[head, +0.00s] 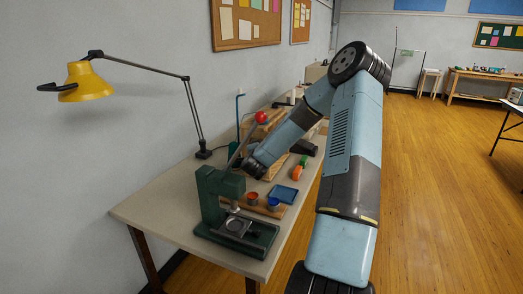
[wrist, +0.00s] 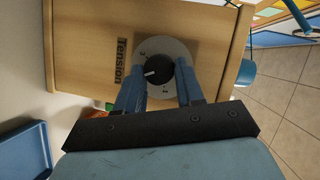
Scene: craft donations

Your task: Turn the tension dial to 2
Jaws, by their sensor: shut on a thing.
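In the wrist view a black tension dial (wrist: 158,73) with a white pointer line sits on a round grey plate (wrist: 175,47) on a wooden panel (wrist: 85,50) marked "Tension". The pointer points to the picture's left. Small marks show on the plate, too small to read surely. My gripper (wrist: 159,80) has its two blue fingers on either side of the dial, shut on it. In the head view my gripper (head: 257,168) is over the far part of the table, and the dial is hidden there.
A green press (head: 220,200) stands at the table's near end, with a blue tray (head: 283,194) and small red and blue cups beside it. A yellow lamp (head: 86,82) reaches over the left. A red ball-topped lever (head: 261,118) rises close to my arm.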

